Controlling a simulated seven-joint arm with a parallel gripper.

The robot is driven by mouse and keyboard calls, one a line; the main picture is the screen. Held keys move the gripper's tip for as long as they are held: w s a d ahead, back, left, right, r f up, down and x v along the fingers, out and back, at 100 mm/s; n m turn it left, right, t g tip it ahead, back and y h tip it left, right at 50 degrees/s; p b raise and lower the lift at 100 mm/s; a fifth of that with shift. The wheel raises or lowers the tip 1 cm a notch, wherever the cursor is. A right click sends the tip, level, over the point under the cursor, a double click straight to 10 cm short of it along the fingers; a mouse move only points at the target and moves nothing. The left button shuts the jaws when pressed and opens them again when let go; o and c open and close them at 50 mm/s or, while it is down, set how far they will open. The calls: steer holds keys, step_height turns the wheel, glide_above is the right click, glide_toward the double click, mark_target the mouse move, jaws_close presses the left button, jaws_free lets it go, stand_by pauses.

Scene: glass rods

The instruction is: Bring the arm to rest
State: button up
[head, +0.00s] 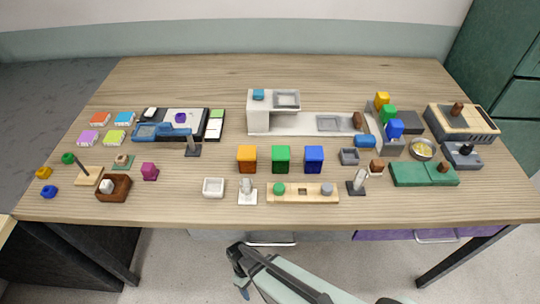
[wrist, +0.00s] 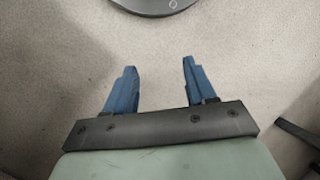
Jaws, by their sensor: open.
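My gripper (wrist: 158,88) shows in the wrist view with its two blue fingers apart and nothing between them. Behind the fingers lies bare pale floor. In the head view my gripper (head: 241,272) is at the bottom, below the table's front edge and clear of it. My arm comes in from the lower right of that view. The fingertips are small there.
The wooden table (head: 200,205) carries many small items. Near its front edge are a white dish (head: 213,188), a wooden board with knobs (head: 302,199) and a brown box (head: 121,190). Purple drawers (head: 390,235) sit under the table. A dark round base (wrist: 153,5) stands on the floor.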

steer(key=s+d+f+m+g+y, duration=0.1)
steer(key=d+m+g, duration=0.1)
steer(key=d, duration=0.4)
steer(key=s+d+f+m+g+y, duration=0.1)
steer(key=d+f+m, duration=0.1)
steer(key=d, duration=0.4)
steer(key=s+d+r+m, duration=0.1)
steer(key=d+r+m, duration=0.2)
steer(key=d, duration=0.3)
steer(key=s+d+r+m, duration=0.2)
steer(key=d+r+m, duration=0.1)
steer(key=d, duration=0.3)
steer(key=shift+s+d+r+m, duration=0.25)
steer(key=shift+d+r+m, duration=0.05)
steer(key=shift+d+r, duration=0.1)
